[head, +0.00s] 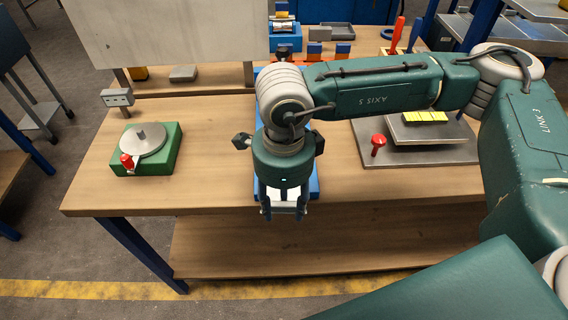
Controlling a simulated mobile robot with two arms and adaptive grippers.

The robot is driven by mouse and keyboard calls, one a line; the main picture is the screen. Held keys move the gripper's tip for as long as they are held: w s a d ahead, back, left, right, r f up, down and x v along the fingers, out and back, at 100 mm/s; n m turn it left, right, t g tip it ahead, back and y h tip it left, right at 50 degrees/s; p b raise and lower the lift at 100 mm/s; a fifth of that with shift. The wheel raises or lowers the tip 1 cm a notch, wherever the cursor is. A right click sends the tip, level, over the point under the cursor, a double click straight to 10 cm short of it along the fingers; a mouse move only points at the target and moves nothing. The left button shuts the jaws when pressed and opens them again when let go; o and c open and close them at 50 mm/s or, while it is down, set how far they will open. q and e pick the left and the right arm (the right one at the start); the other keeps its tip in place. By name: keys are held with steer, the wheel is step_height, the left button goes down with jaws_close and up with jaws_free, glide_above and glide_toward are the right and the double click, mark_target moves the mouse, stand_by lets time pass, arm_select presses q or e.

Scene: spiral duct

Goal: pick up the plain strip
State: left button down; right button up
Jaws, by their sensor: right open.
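My right gripper (284,208) points down near the table's front edge, with its fingers apart. A pale, light-coloured piece shows between and behind the fingertips; I cannot tell whether it is the plain strip or part of the gripper. A long blue fixture (315,186) lies under the gripper and is mostly hidden by my right wrist and forearm. I cannot make out the plain strip for certain. My left gripper is not in view.
A green block with a grey disc (142,140) and red knob stands at the left. A grey plate (436,153) at the right carries a raised plate with yellow pieces (425,116). A red knob (377,143) stands there too. The wooden table (215,185) is clear left of the gripper.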

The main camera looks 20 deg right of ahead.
jaws_close()
steer(key=shift+r, duration=0.2)
